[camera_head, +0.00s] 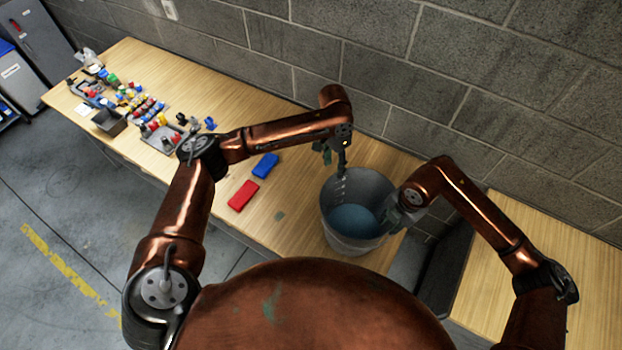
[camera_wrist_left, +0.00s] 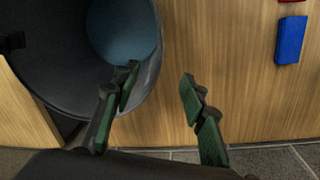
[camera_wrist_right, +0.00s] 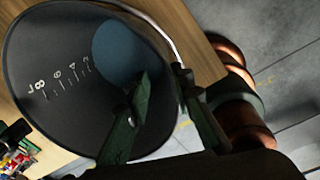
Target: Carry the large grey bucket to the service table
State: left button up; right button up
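The large grey bucket (camera_head: 343,238) stands upright near the right end of the long wooden table. Its inside has a scale and a blue bottom, also seen in the right wrist view (camera_wrist_right: 60,50). My left gripper (camera_head: 338,160) is at the bucket's far-left rim. In the left wrist view its fingers (camera_wrist_left: 157,88) are apart, one over the bucket's opening and one outside. My right gripper (camera_head: 392,214) is at the right rim. In the right wrist view its fingers (camera_wrist_right: 163,85) are apart on either side of the rim. No label shows which table is the service table.
A second wooden table (camera_head: 545,275) stands at the right, past a dark gap. A red block (camera_head: 243,195) and a blue block (camera_head: 265,166) lie left of the bucket. Several small coloured parts (camera_head: 150,108) fill the table's far left. A block wall (camera_head: 380,60) runs behind.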

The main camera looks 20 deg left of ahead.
notch_tip(320, 180, up, 4)
jog(key=shift+s+d, duration=0.1)
jog(key=shift+d, duration=0.05)
dwell(0.6)
